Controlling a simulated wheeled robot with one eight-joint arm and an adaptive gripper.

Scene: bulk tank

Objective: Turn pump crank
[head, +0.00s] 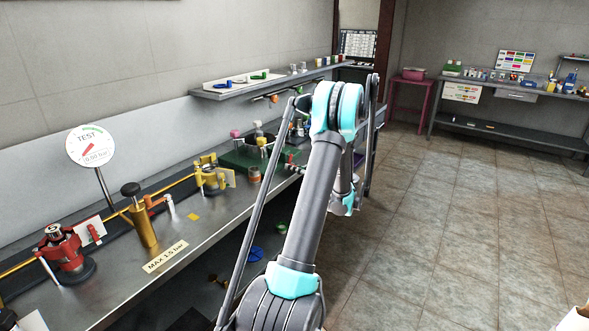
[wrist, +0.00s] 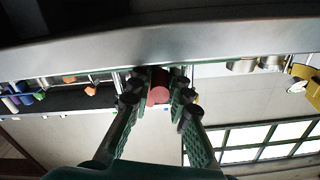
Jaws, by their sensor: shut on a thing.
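In the wrist view, my gripper (wrist: 158,92) has its two dark fingers closed on either side of a red cylindrical grip (wrist: 158,86). The grip's end faces the camera, and it looks like the pump crank's handle. The rest of the crank is hidden behind the fingers. In the head view my arm reaches over the bench and covers my gripper and most of what it holds. A brass cylinder with a black knob (head: 144,228) stands on the bench at left. A round TEST gauge (head: 91,146) with a red needle stands behind it.
A red valve-like device (head: 63,252) stands at the bench's near left, and a yellow one (head: 211,177) farther along. A shelf (head: 225,92) runs along the wall above. The tiled floor (head: 450,230) at right is clear.

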